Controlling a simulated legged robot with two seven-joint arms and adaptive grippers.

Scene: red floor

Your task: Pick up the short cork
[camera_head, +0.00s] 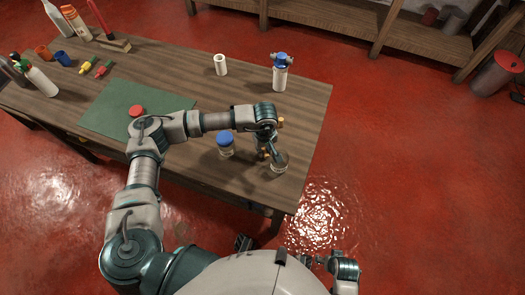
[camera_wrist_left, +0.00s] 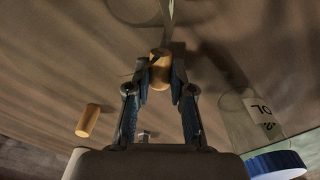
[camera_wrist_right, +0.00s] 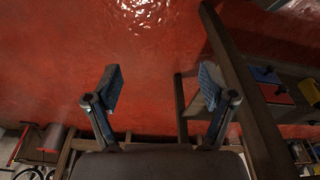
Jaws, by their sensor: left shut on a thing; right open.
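My left gripper (camera_head: 268,152) is over the near right part of the table. In the left wrist view its fingers (camera_wrist_left: 160,80) are shut on a tan cork (camera_wrist_left: 159,68), with a finger on each side. A second tan cork (camera_wrist_left: 88,120) lies apart on the tabletop at the lower left; it also shows in the head view (camera_head: 281,120) behind the gripper. I cannot tell from these views which cork is shorter. My right gripper (camera_wrist_right: 160,88) is open and empty, away from the table above the red floor.
A blue-lidded jar (camera_head: 225,146) stands left of the left gripper, and a clear glass vessel (camera_head: 279,163) is close in front of it. A white cylinder (camera_head: 220,65) and blue-topped bottle (camera_head: 281,74) stand farther back. A green mat (camera_head: 105,108) lies left.

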